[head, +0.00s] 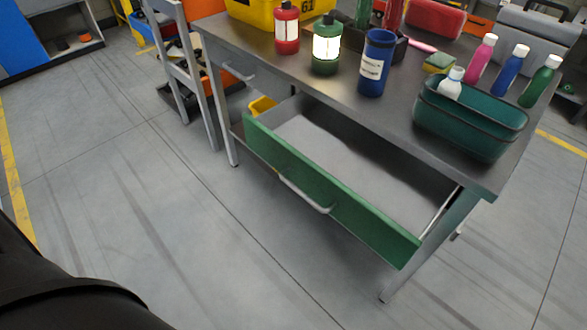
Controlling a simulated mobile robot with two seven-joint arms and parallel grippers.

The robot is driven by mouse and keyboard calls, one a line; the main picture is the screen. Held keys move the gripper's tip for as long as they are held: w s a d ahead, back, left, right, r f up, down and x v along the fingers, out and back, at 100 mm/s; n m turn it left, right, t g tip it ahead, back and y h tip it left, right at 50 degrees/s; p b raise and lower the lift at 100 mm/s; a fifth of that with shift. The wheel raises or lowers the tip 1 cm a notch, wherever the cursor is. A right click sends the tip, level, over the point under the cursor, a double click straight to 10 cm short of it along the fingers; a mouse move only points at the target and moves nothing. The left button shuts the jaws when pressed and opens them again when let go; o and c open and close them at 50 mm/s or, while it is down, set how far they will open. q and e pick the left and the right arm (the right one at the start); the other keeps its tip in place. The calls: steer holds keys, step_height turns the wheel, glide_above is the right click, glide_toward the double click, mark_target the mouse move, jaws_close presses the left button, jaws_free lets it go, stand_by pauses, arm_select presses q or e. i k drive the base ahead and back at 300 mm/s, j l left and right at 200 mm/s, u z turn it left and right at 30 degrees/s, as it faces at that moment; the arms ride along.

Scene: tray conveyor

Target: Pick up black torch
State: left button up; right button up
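I cannot make out a black torch in the head view. The grey metal table (341,98) stands at the upper right. On it are a red lantern-like container (286,40), a green one (325,68) with a bright white band, and a blue labelled cylinder (376,84), all upright. A dark tray (399,50) behind them holds red and green items; its inside is partly hidden. The green-fronted drawer (255,142) below the tabletop is pulled open, and its visible floor is empty. Neither of my grippers is in view.
A green basket (455,139) holding a white bottle sits at the table's right end, near pink, blue and green bottles. A yellow case (265,10) and a red box (437,19) stand behind. The open drawer juts over the clear floor. A grey chair-like frame stands left.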

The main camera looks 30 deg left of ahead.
mark_target(339, 16)
steer(key=z, duration=0.4)
steer(key=i+l+z, duration=0.1)
steer(key=l, duration=0.3)
steer(key=i+l, duration=0.2)
steer(key=l, duration=0.2)
steer(key=i+l+z, duration=0.15)
steer(key=l, duration=0.25)
steer(key=i+l+z, duration=0.1)
steer(key=l, duration=0.3)
steer(key=i+l, duration=0.15)
steer(key=i, duration=0.4)
steer(key=i+l, duration=0.15)
steer(key=i, duration=0.35)
steer(key=i+l, duration=0.2)
steer(key=i, duration=0.35)
steer(key=i+u, duration=0.15)
steer(key=i, duration=1.3)
steer(key=i+u, duration=0.35)
steer(key=i+l+u, duration=0.1)
steer(key=i+u, duration=0.3)
steer(key=i, duration=0.15)
steer(key=i+l+u, duration=0.35)
steer(key=i+j+u, duration=0.2)
steer(key=u, duration=0.2)
steer(key=i+j+u, duration=0.1)
steer(key=i+u, duration=0.75)
steer(key=i+l+u, duration=0.1)
steer(key=i+u, duration=0.15)
steer(key=u, duration=0.15)
